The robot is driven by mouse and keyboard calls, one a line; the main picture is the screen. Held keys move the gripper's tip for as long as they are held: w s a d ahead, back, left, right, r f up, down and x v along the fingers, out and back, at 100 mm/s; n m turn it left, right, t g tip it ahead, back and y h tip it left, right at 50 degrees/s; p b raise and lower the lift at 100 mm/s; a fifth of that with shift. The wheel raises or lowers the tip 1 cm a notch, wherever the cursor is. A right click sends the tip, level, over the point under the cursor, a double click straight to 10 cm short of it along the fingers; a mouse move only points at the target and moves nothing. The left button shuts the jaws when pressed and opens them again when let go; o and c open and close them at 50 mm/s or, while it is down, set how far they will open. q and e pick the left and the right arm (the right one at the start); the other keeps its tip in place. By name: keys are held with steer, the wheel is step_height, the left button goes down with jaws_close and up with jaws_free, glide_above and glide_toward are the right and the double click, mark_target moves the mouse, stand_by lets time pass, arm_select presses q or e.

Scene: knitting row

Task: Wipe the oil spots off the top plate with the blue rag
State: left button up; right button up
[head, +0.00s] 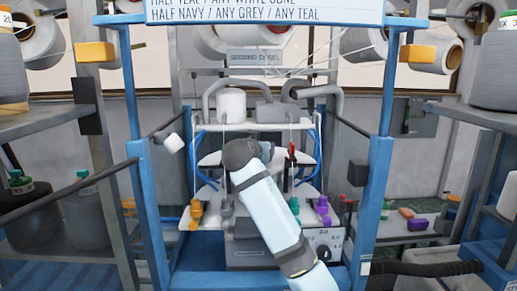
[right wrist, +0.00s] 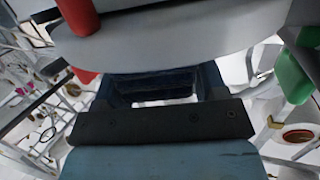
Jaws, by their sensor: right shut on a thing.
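The white top plate (head: 213,127) is at the middle of the knitting machine in the head view. I cannot make out oil spots on it. My right arm reaches up from the lower right, and its wrist hides the right gripper in the head view, just below the top plate's front edge. In the right wrist view my right gripper (right wrist: 163,88) is shut, with dark blue material, the blue rag as far as I can tell, at its fingers. A pale curved plate edge (right wrist: 180,42) is close beyond it. My left gripper is not in view.
A white cone (head: 231,104) and a grey box stand on the top plate. A red part (head: 291,151) stands right of my wrist. Orange (head: 196,214) and purple (head: 322,209) parts hang lower down. Blue posts (head: 374,195) flank the machine, with shelves on both sides.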

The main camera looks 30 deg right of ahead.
steer(key=shift+f+b, duration=0.3)
steer(key=shift+f, duration=0.25)
